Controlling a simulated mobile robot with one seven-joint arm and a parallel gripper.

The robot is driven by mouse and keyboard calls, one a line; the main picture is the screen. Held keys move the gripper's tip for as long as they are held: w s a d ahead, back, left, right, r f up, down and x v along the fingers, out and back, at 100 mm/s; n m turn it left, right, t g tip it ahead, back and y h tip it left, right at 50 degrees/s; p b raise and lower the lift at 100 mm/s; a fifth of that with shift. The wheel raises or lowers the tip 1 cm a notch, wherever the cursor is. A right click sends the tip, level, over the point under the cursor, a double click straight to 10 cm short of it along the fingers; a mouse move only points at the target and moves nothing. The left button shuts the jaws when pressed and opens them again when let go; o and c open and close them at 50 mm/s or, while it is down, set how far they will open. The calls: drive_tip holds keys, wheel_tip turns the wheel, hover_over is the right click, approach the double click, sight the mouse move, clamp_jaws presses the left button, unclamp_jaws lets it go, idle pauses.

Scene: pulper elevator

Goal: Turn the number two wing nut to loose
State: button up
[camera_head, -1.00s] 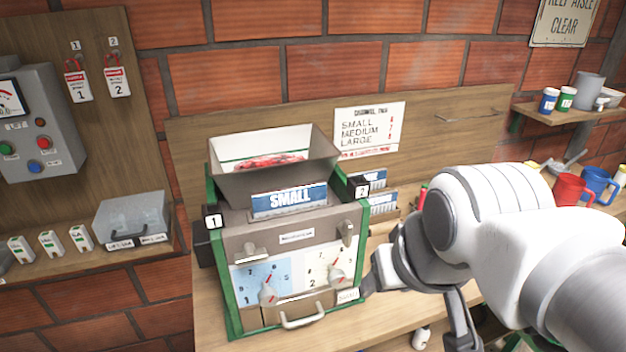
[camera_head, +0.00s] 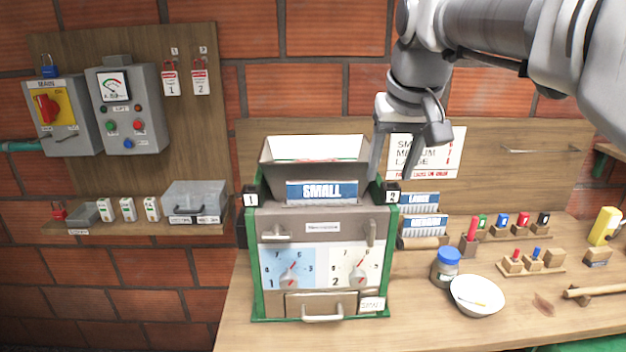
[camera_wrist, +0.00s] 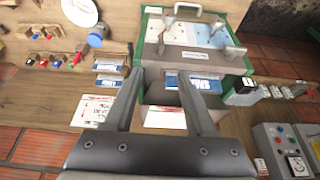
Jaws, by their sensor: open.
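The green-framed machine (camera_head: 254,290) stands on the bench. Its number 2 plate (camera_head: 392,198) is at the upper right corner. Below it, a grey wing nut (camera_head: 371,233) stands upright on the front panel; it appears left of centre in the wrist view (camera_wrist: 164,40). The other wing nut (camera_head: 277,234), on the number 1 side, lies sideways; the wrist view shows it at right (camera_wrist: 236,51). My gripper (camera_head: 405,160) is open and empty, above and behind the number 2 corner. The wrist view shows its two spread fingers (camera_wrist: 158,82) pointing toward the machine.
A hopper (camera_head: 275,165) tops the machine, with a SMALL sign (camera_head: 322,191). Two dials (camera_head: 290,280) and a drawer handle (camera_head: 322,318) are lower on the front. A blue-lidded jar (camera_head: 446,268) and white bowl (camera_head: 476,296) stand to the right. A control box (camera_head: 128,115) is on the left wall.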

sight(373, 222)
drive_tip(key=x, duration=0.6)
drive_tip(key=b+x, duration=0.1)
drive_tip(key=x, duration=1)
drive_tip(key=shift+w+a+f, duration=0.1)
drive_tip(key=shift+w+f, duration=0.1)
drive_tip(key=shift+w, duration=0.2)
clamp_jaws()
